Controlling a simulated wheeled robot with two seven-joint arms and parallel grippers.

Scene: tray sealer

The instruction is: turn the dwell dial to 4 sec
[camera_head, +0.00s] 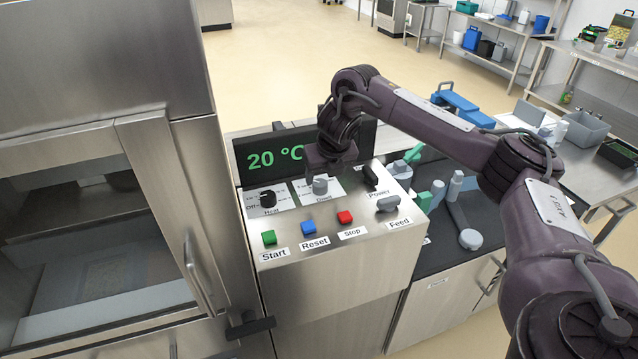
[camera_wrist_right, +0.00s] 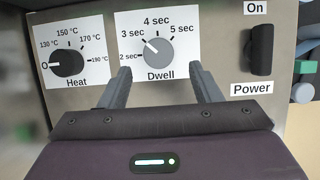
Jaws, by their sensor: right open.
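The grey round dwell dial (camera_wrist_right: 160,52) sits on a white label plate in the right wrist view, with marks for 2, 3, 4 and 5 sec. Its white pointer line slants up and left, towards the 3 sec mark. The dial also shows in the head view (camera_head: 320,186), just below my right gripper (camera_head: 322,172). In the right wrist view my right gripper (camera_wrist_right: 163,76) is open, with one finger on each side of the dial's lower part. The fingers look apart from the dial; their exact height above the panel is hard to tell. My left gripper is not in view.
The black heat dial (camera_wrist_right: 67,63) is left of the dwell dial, pointing to O. The black power switch (camera_wrist_right: 262,50) is to the right. Start (camera_head: 269,237), reset (camera_head: 308,228) and stop (camera_head: 345,217) buttons and the feed switch (camera_head: 388,204) are in front. The display (camera_head: 262,158) reads 20 °C.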

